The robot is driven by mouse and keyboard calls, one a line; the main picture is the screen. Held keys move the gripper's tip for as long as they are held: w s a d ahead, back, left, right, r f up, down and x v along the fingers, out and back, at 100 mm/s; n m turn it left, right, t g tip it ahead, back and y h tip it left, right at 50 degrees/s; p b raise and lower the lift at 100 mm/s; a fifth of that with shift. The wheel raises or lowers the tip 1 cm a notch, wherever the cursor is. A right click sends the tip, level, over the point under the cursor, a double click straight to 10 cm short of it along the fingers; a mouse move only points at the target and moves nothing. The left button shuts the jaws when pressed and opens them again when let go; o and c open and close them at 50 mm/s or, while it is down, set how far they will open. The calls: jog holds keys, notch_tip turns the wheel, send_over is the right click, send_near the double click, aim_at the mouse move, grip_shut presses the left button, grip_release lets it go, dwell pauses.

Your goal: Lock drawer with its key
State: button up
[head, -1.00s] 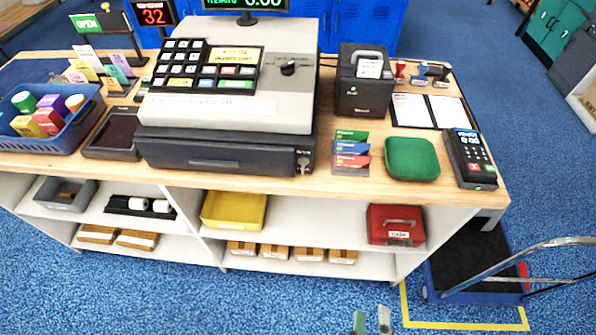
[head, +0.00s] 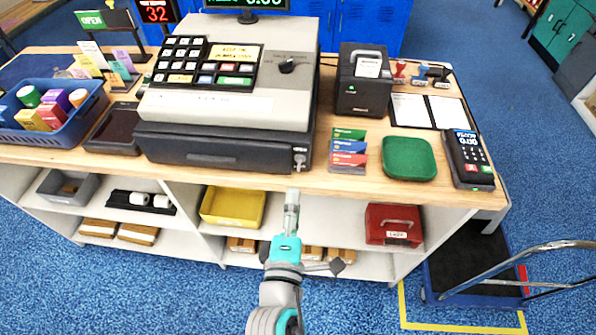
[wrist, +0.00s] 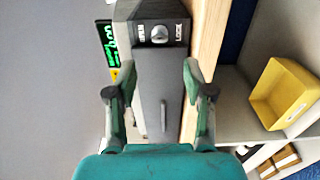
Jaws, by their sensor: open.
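The cash drawer (head: 215,150) is a dark grey box under the till, and its front looks shut. Its lock plate with a silver key (head: 300,158) is at the right end of the front. In the wrist view the lock (wrist: 160,34) sits at the top between the words OPEN and LOCK; the key's angle is hard to tell. The drawer front (wrist: 160,90) runs down between my fingers in that view. My gripper (head: 292,195) is open and empty, in front of the counter edge just below the lock. In the wrist view my gripper (wrist: 163,68) has its fingers apart, not touching the key.
The cash register (head: 230,90) stands on the drawer. Cards in a rack (head: 348,150), a green pad (head: 409,158) and a card terminal (head: 468,158) are to the right on the wooden counter. A yellow bin (head: 233,206) sits on the shelf below.

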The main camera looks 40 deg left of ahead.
aim_at(299, 170)
jog(key=x, duration=0.8)
jog(key=shift+w, duration=0.2)
